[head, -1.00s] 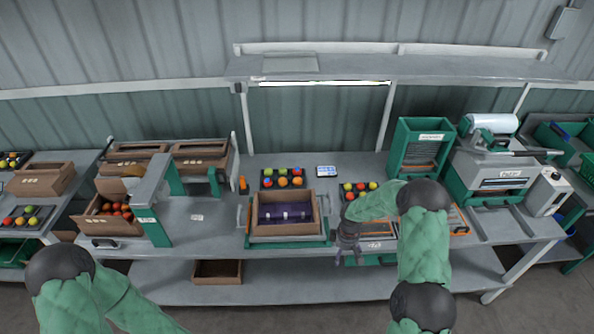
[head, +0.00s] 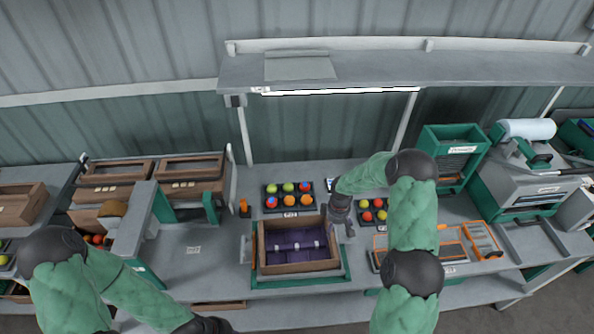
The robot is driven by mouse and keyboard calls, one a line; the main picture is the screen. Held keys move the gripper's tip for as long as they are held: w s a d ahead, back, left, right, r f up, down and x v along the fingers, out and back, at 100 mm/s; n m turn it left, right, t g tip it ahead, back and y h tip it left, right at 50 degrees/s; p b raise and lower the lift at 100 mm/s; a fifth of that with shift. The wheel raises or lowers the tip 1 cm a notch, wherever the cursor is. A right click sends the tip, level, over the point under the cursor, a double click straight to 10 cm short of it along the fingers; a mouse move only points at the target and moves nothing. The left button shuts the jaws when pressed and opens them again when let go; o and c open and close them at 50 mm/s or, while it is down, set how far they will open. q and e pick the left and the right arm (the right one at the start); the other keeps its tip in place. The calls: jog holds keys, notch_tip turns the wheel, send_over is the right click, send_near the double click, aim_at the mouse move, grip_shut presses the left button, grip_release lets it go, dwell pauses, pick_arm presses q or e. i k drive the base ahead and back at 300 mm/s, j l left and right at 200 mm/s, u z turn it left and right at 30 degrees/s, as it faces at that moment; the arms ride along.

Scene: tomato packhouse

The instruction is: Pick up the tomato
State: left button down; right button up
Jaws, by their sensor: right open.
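Tomatoes in red, orange and yellow-green sit in two dark trays: the left tray (head: 264,209) stands behind the carton, and the right tray (head: 358,212) is partly hidden by my right arm. An orange tomato (head: 289,200) is in the front row of the left tray, and a red tomato (head: 367,216) is in the right tray. My right gripper (head: 343,230) is open and empty, pointing down between the carton's right side and the right tray. My left arm reaches in at the lower left; its gripper does not show.
An open carton (head: 330,262) with a purple liner stands on a green base at the middle of the bench. A lamp shelf (head: 400,68) hangs above the back. Green machines (head: 456,150) stand at the right. Bare bench (head: 190,270) lies left of the carton.

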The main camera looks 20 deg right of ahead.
aim_at(304, 187)
jog(key=i, duration=1.05)
